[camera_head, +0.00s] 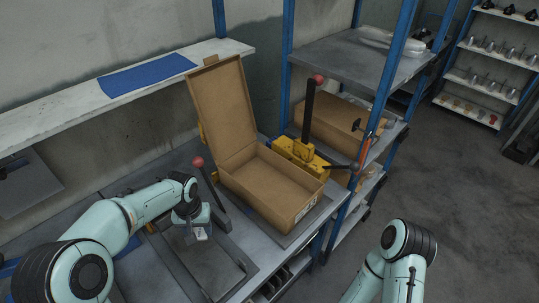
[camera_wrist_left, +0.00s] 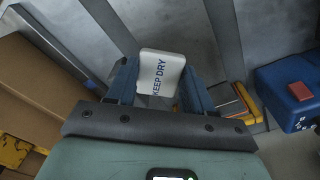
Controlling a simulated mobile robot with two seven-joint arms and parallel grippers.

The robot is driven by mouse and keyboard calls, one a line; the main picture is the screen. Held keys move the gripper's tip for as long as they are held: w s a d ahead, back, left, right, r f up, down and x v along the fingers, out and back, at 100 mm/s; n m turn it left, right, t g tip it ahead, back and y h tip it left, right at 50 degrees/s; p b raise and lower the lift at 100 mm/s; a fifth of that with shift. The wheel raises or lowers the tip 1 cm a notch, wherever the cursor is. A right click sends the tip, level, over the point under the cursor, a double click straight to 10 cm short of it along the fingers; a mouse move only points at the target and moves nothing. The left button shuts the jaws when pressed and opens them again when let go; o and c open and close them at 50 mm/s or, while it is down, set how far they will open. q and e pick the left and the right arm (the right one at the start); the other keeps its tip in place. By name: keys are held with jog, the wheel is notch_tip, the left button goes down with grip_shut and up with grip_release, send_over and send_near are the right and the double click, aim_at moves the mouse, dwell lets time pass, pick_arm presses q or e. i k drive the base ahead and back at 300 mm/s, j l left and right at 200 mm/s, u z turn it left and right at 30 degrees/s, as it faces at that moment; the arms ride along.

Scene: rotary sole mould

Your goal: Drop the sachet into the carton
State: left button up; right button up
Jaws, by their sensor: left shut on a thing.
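The sachet (camera_wrist_left: 161,72) is white with "KEEP DRY" in blue letters. In the left wrist view it sits between the two fingers of my left gripper (camera_wrist_left: 160,85), which is shut on it. In the head view my left gripper (camera_head: 197,227) is low over the grey bench surface, left of the carton, with the small white sachet (camera_head: 201,234) below it. The carton (camera_head: 262,189) is brown cardboard, open, its lid raised at the back, and looks empty inside. My right arm shows at the lower right, but its gripper fingers are not visible.
A red-knobbed lever (camera_head: 207,176) stands between my left gripper and the carton. A yellow clamp device (camera_head: 300,155) with another red-knobbed lever is behind the carton. Blue-posted shelving (camera_head: 345,58) rises at the right. A blue cloth (camera_head: 147,75) lies on the wall shelf.

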aim_at(265, 192)
jog(key=i+l+z, duration=0.1)
jog(key=l, duration=0.3)
jog(key=i+l+z, duration=0.1)
jog(key=i+l, duration=0.15)
jog(key=i+l+u, duration=0.15)
jog(key=l, duration=0.2)
jog(key=i+l+u, duration=0.35)
jog(key=l, duration=0.4)
